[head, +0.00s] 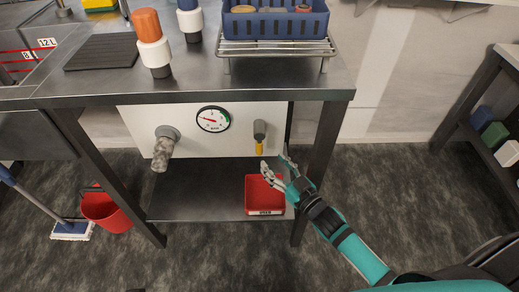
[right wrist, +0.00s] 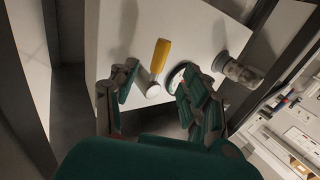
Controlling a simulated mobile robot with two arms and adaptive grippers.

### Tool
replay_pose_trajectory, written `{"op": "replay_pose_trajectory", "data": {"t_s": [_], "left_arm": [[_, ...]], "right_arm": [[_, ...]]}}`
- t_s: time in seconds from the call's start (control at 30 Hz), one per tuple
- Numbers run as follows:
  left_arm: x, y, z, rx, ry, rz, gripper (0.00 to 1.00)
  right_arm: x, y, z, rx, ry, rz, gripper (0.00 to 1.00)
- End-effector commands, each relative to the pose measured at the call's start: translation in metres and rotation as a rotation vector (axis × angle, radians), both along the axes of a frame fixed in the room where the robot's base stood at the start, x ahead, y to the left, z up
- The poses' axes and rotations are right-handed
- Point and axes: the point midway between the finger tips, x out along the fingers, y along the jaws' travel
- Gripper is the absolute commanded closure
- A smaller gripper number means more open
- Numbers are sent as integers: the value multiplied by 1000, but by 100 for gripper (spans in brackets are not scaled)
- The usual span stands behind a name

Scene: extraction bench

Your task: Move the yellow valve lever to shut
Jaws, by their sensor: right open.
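The yellow valve lever (head: 259,148) points downward in the head view from a grey valve body (head: 260,129) on a white panel (head: 190,140) under the bench. In the right wrist view the yellow lever (right wrist: 160,57) extends up from its pale round hub (right wrist: 152,90). My right gripper (head: 276,167) is open and empty, just below and right of the lever in the head view. In the right wrist view its fingers (right wrist: 155,92) stand on either side of the lever's hub; I see no clear contact. My left gripper is not in view.
A round gauge (head: 213,119) and a pipe stub (head: 164,148) are on the panel left of the lever. A red bin (head: 262,194) sits on the lower shelf beneath my gripper. A bench leg (head: 322,145) stands close to the right.

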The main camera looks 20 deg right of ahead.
Motion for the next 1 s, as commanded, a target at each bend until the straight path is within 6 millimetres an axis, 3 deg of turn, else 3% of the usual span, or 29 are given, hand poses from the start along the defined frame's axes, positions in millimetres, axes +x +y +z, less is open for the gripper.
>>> {"op": "replay_pose_trajectory", "data": {"t_s": [0.2,0.4,0.83,1.0], "left_arm": [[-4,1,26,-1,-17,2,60],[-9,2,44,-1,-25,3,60],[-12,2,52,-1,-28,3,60],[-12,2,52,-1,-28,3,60]], "right_arm": [[45,14,-1,1,-1,-1,52],[70,22,-2,1,1,0,52],[78,25,-1,0,2,0,54],[77,25,-1,0,2,0,76]]}}
